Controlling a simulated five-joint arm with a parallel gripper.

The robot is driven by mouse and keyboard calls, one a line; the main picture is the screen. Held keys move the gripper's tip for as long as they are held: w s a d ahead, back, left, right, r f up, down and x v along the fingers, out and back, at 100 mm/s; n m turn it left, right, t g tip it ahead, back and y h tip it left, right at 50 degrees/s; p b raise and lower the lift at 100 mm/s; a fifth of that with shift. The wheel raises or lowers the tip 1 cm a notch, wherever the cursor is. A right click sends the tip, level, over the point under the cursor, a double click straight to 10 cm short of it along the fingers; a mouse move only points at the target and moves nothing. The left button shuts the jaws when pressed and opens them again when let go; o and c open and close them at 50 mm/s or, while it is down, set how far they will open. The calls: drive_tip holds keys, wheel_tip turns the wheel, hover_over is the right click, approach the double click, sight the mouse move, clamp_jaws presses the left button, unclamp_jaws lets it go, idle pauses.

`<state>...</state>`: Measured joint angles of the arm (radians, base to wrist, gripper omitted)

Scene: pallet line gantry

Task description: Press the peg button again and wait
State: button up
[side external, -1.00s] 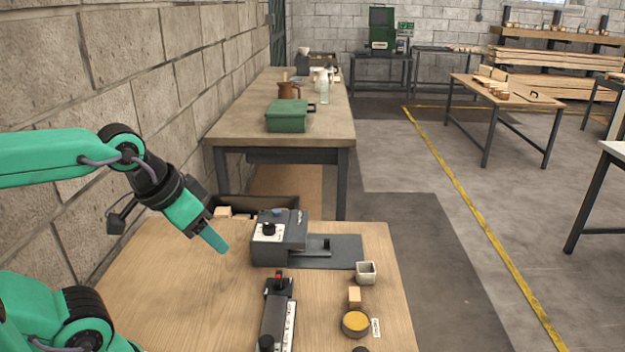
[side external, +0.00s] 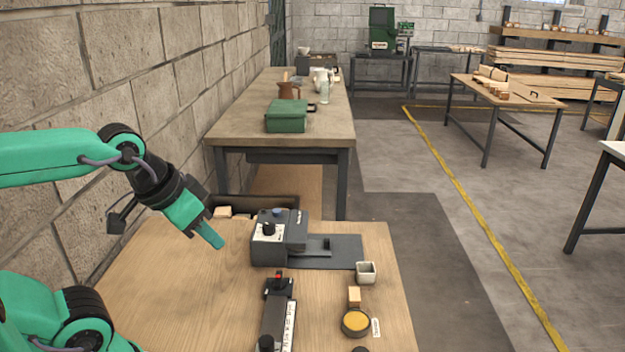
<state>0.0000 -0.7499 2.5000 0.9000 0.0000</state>
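My gripper (side external: 212,236) hangs tilted downward over the left part of the wooden workbench, left of a dark grey machine (side external: 296,235) and apart from it. Its green fingers overlap in this view, so I cannot tell whether they are open or shut. I cannot tell which button is the peg button.
A small square cup (side external: 365,272), a wooden block (side external: 354,296) and a round dish with yellow contents (side external: 355,321) stand at the right of the workbench (side external: 190,290). A dark bin (side external: 272,202) with wood pieces is behind the machine. The bench's left middle is clear.

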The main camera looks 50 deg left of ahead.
clamp_jaws()
idle(1.4)
